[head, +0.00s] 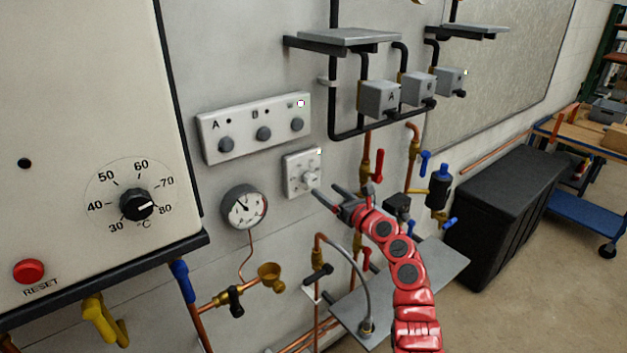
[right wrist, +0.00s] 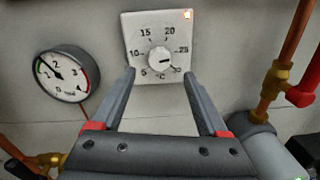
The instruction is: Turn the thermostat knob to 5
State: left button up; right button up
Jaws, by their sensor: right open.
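The thermostat is a small white square wall plate (head: 291,163) with a round white knob (head: 308,179), right of the gauge. In the right wrist view its plate (right wrist: 135,27) shows a scale from 5 to 30 °C around the knob (right wrist: 159,57). The knob's dark mark points right, between 25 and 30. My right gripper (head: 327,193) is open just in front of the thermostat. In the right wrist view its fingertips (right wrist: 159,74) flank the lower part of the knob; I see no contact. My left gripper is not in view.
A pressure gauge (head: 245,208) is left of the thermostat; a button panel (head: 232,146) is above. A boiler with its own 30–80 °C dial (head: 137,205) stands at left. Copper pipes with a red valve lever (head: 378,166) are close right. A grey shelf (head: 437,272) lies below.

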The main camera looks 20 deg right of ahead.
aim_at(312, 181)
jog(key=x, duration=0.7)
jog(key=shift+w+a+f+b, duration=0.1)
jog(key=shift+w+f+b, duration=0.05)
jog(key=shift+b, duration=0.15)
grip_shut()
